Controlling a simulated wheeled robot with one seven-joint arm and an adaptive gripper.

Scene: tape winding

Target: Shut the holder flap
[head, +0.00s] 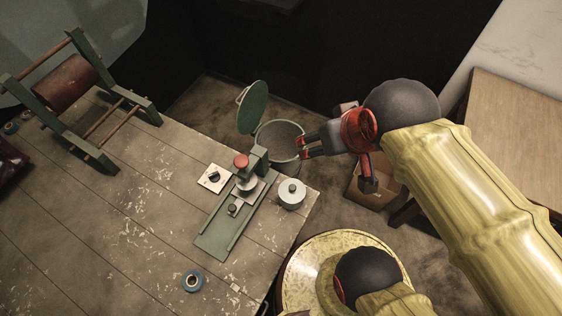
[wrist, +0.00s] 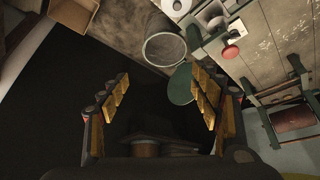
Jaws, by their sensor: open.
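A round green flap (head: 253,108) stands raised at the table's far edge, beside the open round rim of a bin-like holder (head: 280,140). I cannot tell exactly where it is hinged. Both also show in the wrist view, the flap (wrist: 181,84) and the holder rim (wrist: 165,48). My gripper (head: 302,147) is to the right of the holder rim in the head view, apart from the flap and empty. In the wrist view its fingers (wrist: 160,97) are spread wide, with the flap seen beyond the right finger.
A green tape fixture (head: 226,228) with a red knob (head: 241,161) stands on the wooden table (head: 120,235). Next to it are a silver lidded pot (head: 291,194) and a white plate (head: 205,183). A roller frame (head: 65,82) stands left.

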